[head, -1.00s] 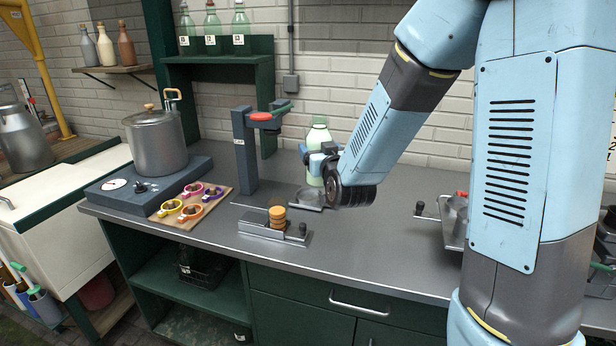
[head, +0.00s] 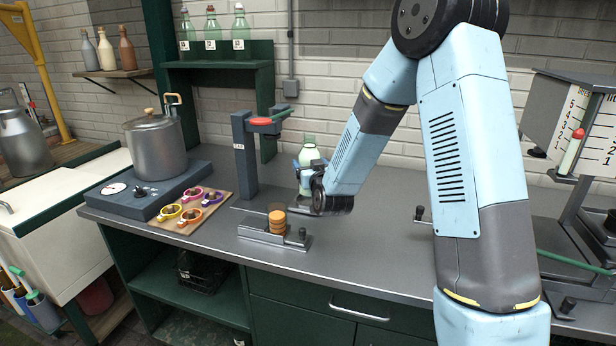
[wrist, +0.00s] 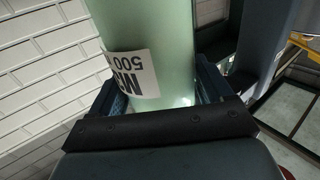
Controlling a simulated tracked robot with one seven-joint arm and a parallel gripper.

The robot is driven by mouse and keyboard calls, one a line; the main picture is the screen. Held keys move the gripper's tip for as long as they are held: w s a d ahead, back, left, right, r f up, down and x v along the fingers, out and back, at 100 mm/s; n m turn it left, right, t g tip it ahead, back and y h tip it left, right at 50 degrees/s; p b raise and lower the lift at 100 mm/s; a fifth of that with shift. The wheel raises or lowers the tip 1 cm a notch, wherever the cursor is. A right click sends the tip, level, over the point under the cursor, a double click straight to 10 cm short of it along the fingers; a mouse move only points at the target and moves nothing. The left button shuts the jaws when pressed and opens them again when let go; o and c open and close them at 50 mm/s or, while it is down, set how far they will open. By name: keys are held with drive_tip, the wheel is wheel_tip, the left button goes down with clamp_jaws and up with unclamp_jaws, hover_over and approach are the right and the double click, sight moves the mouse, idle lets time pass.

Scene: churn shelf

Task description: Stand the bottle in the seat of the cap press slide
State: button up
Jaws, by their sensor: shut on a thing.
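The pale green bottle (head: 308,154) stands roughly upright in my gripper (head: 307,172). In the wrist view the bottle (wrist: 150,45), with its white label, fills the space between the jaws (wrist: 160,100). The cap press (head: 243,155) is a dark post with a red and green lever at its top. The bottle is over or near the seat. I cannot tell whether its base touches it.
Colored rings (head: 188,205) lie on a board at left, beside a pot (head: 158,148) on a hot plate. A scale-marked device (head: 585,125) stands at right. The counter's middle front is clear.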

drive_tip(key=shift+w+f, duration=0.4)
drive_tip(key=shift+f, duration=1.5)
drive_tip(key=o, duration=1.7)
drive_tip(key=shift+s, duration=0.2)
